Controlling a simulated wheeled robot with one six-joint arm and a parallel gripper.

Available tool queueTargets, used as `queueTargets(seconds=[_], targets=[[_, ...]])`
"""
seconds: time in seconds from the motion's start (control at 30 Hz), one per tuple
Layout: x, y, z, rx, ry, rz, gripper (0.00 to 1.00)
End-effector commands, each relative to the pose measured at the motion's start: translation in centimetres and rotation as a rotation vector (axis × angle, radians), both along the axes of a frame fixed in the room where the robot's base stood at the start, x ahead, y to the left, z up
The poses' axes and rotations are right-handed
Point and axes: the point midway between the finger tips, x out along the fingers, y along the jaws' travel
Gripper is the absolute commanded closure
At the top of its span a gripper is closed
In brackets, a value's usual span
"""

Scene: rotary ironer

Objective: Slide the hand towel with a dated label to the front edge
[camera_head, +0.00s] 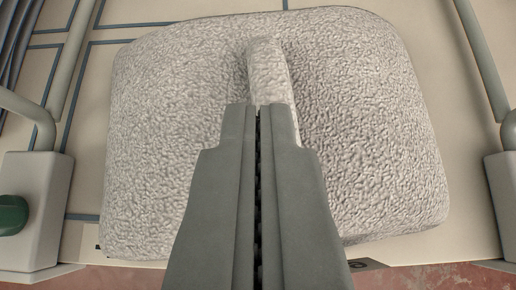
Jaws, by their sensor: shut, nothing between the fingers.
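A thick, light grey-beige towel (170,140) with a rough, looped surface fills the middle of the view. It lies on a cream surface with blue lines, close to that surface's near edge. My gripper (260,105) is shut and empty, its tips over the middle of the towel. I cannot tell whether the tips touch the cloth. No dated label shows on the visible cloth; the part under my gripper is hidden.
Grey tubular rails on grey blocks stand at the left (32,205) and right (503,185) of the towel. A dark green knob (12,214) sits on the left block. The cream surface (85,130) is partly bare at the left. Reddish floor (430,277) shows beyond the near edge.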

Motion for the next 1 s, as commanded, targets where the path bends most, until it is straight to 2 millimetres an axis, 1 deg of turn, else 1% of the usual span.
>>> queueTargets(seconds=[0.03, 0.2, 0.4, 0.6, 0.7, 0.77, 0.87, 1.0], targets=[[-0.8, 0.0, 0.1, 0.0, -0.003, 0.0, 1.0], [-3.1, 0.0, 0.1, 0.0, -0.002, 0.0, 1.0], [-5.4, 0.0, 0.1, 0.0, -0.003, 0.0, 1.0], [-6.6, 0.0, 0.1, 0.0, -0.001, 0.0, 1.0], [-7.0, 0.0, 0.3, 0.0, -0.011, 0.0, 1.0], [-7.4, 0.0, 0.9, 0.001, -0.03, 0.001, 1.0], [-8.6, -0.1, 2.6, 0.002, -0.09, 0.001, 1.0], [-11.2, -0.2, 6.0, 0.003, -0.215, 0.003, 1.0]])
